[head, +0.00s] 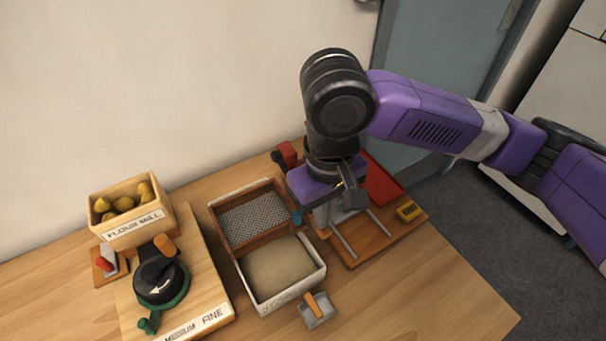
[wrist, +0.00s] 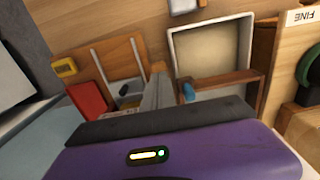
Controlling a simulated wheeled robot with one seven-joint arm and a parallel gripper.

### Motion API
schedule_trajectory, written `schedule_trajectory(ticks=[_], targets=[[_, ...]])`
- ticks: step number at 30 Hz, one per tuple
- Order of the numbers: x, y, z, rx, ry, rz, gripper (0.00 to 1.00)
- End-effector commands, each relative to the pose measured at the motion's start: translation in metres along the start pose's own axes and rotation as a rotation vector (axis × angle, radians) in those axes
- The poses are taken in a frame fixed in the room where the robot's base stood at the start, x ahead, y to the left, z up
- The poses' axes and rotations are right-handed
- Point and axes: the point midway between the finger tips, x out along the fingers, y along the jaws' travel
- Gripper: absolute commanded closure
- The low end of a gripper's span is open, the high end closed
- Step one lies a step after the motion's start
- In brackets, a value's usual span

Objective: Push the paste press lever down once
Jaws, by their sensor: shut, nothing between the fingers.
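The paste press seems to be the wooden board (head: 375,236) with two metal rails at the right of the table; the board also shows in the wrist view (wrist: 128,58). A red part (head: 287,155) stands behind my gripper and may be the lever's grip, but I cannot tell. My gripper (head: 347,204) points down over the press, shut and empty. Its purple body and my wrist hide most of the press, so I cannot tell whether the fingers touch the lever. In the wrist view, my gripper's purple housing fills the bottom.
A red tray (head: 384,181) and a yellow block (head: 409,211) are at the press's right. To the left are a mesh sieve (head: 243,247), a white-rimmed box of flour (head: 322,272), a small scoop (head: 317,312) and the flour mill (head: 195,270). The front right tabletop is clear.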

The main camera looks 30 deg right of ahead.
Motion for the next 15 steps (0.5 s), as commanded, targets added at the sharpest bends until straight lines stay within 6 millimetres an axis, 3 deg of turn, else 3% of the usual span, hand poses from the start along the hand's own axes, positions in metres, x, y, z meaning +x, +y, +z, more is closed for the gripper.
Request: schedule_trajectory(ticks=[15], targets=[[-0.057,0.0,-0.005,0.0,0.001,-0.001,1.0]])
